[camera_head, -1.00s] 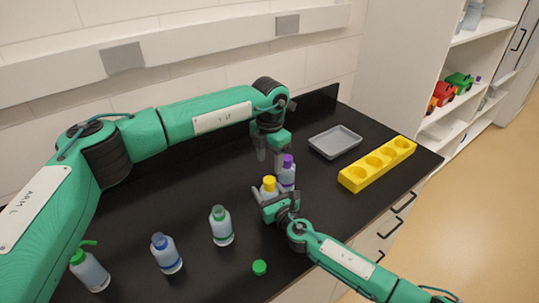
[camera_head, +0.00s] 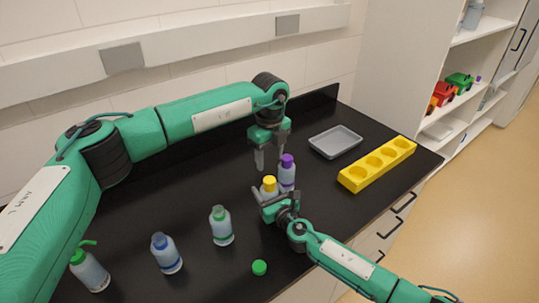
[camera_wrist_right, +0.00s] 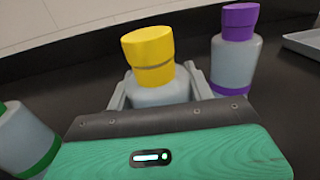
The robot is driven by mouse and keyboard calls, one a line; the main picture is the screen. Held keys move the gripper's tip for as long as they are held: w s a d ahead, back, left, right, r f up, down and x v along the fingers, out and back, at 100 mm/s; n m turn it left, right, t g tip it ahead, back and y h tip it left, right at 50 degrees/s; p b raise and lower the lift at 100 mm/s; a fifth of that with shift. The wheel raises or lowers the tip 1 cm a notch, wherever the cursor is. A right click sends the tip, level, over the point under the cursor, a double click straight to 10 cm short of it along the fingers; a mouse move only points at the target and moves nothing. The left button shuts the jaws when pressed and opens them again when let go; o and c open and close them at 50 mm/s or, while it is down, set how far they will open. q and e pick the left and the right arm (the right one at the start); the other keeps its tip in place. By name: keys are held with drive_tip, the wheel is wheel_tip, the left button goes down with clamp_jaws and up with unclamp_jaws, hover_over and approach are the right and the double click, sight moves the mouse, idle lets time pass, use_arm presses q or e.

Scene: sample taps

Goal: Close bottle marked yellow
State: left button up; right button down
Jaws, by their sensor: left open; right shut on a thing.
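The yellow-marked bottle (camera_head: 269,188) stands upright on the black bench, with a yellow cap on top. In the right wrist view its yellow cap (camera_wrist_right: 148,45) sits above a yellow band, with a thin dark seam between; I cannot tell how tight it is. My right gripper (camera_head: 265,198) is shut on this bottle's body below the band. My left gripper (camera_head: 268,164) is open and empty, pointing down just above and behind the yellow cap. The purple-marked bottle (camera_head: 287,173) stands close beside, to the right, with a purple cap.
A green-marked bottle (camera_head: 221,227), a blue-capped bottle (camera_head: 166,254) and a green-topped bottle (camera_head: 90,271) stand to the left. A loose green cap (camera_head: 259,267) lies in front. A grey tray (camera_head: 335,142) and a yellow rack with holes (camera_head: 352,180) are at right.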

sight(270, 180)
use_arm(q)
drive_tip(key=n, duration=0.3)
idle(0.4)
drive_tip(key=shift+f, duration=3.95)
